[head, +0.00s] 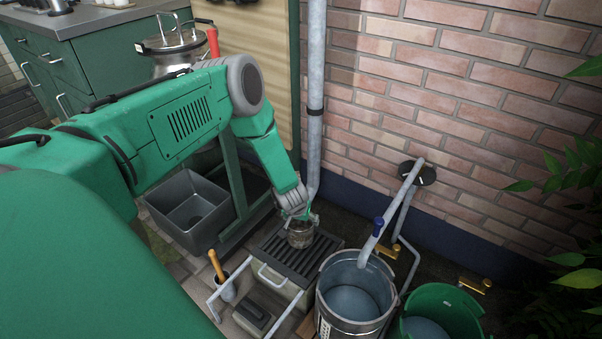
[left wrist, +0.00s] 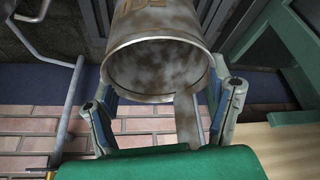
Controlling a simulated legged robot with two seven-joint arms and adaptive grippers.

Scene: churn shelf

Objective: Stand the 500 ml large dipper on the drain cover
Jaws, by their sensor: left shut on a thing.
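The large dipper (head: 300,234) is a small, stained metal cup. It appears roughly upright at the wall-side part of the drain cover (head: 274,246), a dark slatted grate. I cannot tell whether its base touches the slats. My left gripper (head: 297,214) reaches down from above and is shut on the dipper. In the left wrist view the dipper (left wrist: 158,62) shows its round mouth and brown-blotched inside, with a flat metal strip running from its rim towards my gripper. The fingers of my left gripper (left wrist: 163,103) flank it. My right gripper is not in view.
A metal bucket (head: 324,300) and a green bucket (head: 406,325) stand right of the grate. A grey pipe (head: 314,100) runs down the brick wall behind it. A grey basin (head: 165,225) is at left. A wooden-handled tool (head: 216,265) stands in a holder by the grate's left.

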